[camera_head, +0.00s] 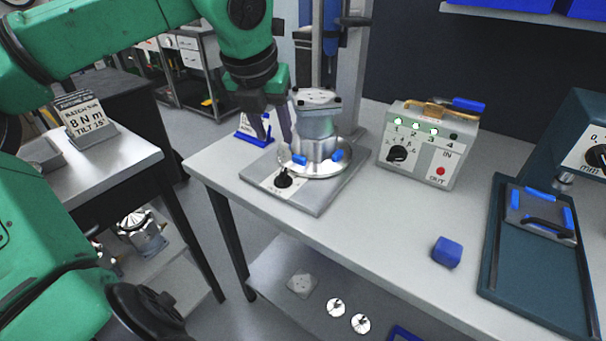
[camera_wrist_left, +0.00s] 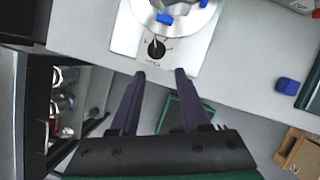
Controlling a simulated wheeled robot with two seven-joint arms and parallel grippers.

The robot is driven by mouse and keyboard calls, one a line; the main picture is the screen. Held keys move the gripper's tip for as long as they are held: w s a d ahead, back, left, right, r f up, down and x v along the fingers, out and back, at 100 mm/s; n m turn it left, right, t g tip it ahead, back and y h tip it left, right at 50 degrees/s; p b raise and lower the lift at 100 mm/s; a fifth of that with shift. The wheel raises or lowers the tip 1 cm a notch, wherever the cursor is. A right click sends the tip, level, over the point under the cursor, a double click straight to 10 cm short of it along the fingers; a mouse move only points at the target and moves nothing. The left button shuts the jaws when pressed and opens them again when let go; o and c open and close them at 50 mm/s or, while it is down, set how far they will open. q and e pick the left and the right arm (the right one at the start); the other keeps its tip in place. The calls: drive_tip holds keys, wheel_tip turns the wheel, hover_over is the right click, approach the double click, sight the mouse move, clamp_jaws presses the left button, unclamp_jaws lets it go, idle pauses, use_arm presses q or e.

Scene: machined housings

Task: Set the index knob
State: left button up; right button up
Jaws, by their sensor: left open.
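A black index knob (camera_head: 283,179) with a pointer sits on the front left of a grey fixture plate (camera_head: 318,203). In the left wrist view the knob (camera_wrist_left: 156,48) has dial marks around it, just beyond my fingertips. A silver machined housing (camera_head: 318,130) stands upright on the plate's round base, with blue clamps (camera_head: 338,155) at its foot. My left gripper (camera_head: 276,141) is above and behind the knob, beside the housing. In the left wrist view my left gripper (camera_wrist_left: 160,74) is open, with nothing between its dark fingers. My right gripper is not in view.
A control box (camera_head: 420,145) with green lamps and its own black knob stands to the right of the fixture. A blue block (camera_head: 447,251) lies on the table, left of a dark tray (camera_head: 540,270). A blue-framed sign (camera_head: 255,133) stands behind the plate.

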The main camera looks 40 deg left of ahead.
use_arm(q)
hover_over(281, 175)
drive_tip(key=s, duration=0.2)
drive_tip(key=f, duration=0.8)
drive_tip(key=shift+w+d+f, duration=0.1)
drive_tip(key=shift+d+f, duration=0.3)
drive_tip(key=x, duration=0.3)
drive_tip(key=shift+f+p, duration=0.1)
drive_tip(key=shift+p, duration=0.2)
drive_tip(key=shift+w+a+f, duration=0.15)
drive_tip(key=shift+w+f, duration=0.1)
drive_tip(key=shift+f, duration=0.3)
clamp_jaws()
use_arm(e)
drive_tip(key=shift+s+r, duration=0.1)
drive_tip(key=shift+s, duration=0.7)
